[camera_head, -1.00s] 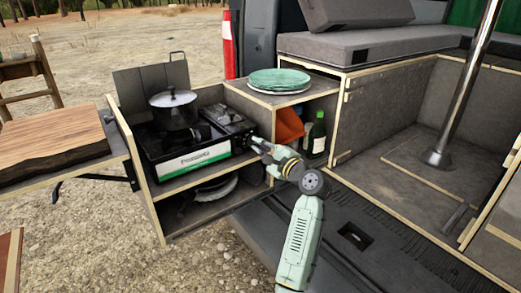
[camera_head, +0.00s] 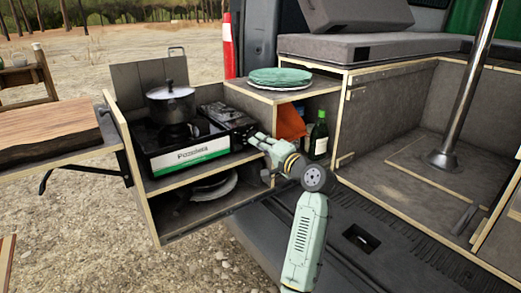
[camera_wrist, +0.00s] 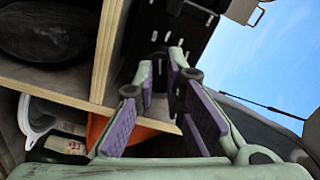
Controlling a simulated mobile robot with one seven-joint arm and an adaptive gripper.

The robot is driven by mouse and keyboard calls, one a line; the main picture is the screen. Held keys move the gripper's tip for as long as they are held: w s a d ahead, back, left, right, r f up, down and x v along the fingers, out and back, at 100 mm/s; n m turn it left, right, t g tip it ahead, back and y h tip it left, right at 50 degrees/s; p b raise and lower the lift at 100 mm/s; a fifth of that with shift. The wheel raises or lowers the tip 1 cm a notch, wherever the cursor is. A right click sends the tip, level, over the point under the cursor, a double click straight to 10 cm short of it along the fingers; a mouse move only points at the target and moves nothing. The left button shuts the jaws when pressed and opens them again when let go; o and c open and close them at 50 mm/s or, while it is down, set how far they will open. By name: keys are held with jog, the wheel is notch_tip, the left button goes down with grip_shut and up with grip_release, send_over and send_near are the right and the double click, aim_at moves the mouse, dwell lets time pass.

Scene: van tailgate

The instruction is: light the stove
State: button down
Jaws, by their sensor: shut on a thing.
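The camp stove (camera_head: 190,155) is a black portable unit with a white and green front label. It sits on the upper shelf of the pull-out box, its lid raised behind. A lidded dark pot (camera_head: 171,104) stands on its burner, and I see no flame. My gripper (camera_head: 256,139) is at the stove's front right corner. In the wrist view, my gripper's fingertips (camera_wrist: 165,58) close around a small dark part on the stove's black front (camera_wrist: 190,30). It looks like the control knob, but the fingers mostly hide it.
Green plates (camera_head: 280,77) lie on the counter right of the stove. A green bottle (camera_head: 318,138) and an orange item (camera_head: 290,122) stand in the open compartment below. A wooden board (camera_head: 45,130) is at the left. Open ground lies in front of the box.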

jog(key=shift+f+n+b, duration=0.15)
jog(key=shift+n+b, duration=0.5)
jog(key=shift+n, duration=0.45)
jog(key=c, duration=1.7)
grip_release()
jog(key=shift+o, duration=0.2)
jog(key=v, duration=1.2)
